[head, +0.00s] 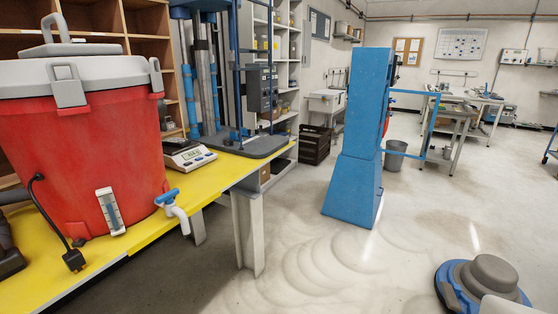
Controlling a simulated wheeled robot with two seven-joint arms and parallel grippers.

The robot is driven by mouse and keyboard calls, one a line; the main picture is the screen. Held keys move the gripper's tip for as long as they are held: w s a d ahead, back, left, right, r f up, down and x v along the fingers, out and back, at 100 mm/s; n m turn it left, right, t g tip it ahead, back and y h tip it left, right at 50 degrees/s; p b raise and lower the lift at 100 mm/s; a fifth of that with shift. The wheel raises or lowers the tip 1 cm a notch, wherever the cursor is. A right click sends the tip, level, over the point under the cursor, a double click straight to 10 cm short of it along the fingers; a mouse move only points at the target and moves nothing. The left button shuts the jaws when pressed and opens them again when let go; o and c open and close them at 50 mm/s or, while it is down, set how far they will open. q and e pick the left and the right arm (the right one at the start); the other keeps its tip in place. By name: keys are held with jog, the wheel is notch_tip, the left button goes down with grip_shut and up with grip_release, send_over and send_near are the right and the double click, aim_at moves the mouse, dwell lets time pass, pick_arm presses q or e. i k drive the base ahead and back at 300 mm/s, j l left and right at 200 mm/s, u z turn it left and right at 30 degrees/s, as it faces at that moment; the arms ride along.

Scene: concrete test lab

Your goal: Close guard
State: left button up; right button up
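A tall blue machine (354,140) stands on the floor right of centre, its broad side towards me. A thin blue rectangular frame (416,93) sticks out from its right side. It looks like the guard, swung out and standing open, and I see the room through it. The machine's working face is turned away to the right and mostly hidden; a small red part (386,118) shows at its edge. Neither of my grippers is in view. A blue and grey rounded part at the bottom right looks like my own arm, apart from the machine.
A yellow-topped bench (215,177) runs along the left with a red cooler (95,160), a scale (188,155) and a blue-posted load frame (250,147). A grey bin (395,158) stands behind the guard frame. The floor (300,265) before the machine is clear.

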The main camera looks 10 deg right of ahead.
aim_at(385, 99)
jog(key=i+l+z, duration=0.2)
jog(key=z, duration=0.2)
jog(key=i+z, duration=0.75)
jog(key=i+j+z, duration=0.1)
jog(key=i+z, duration=0.25)
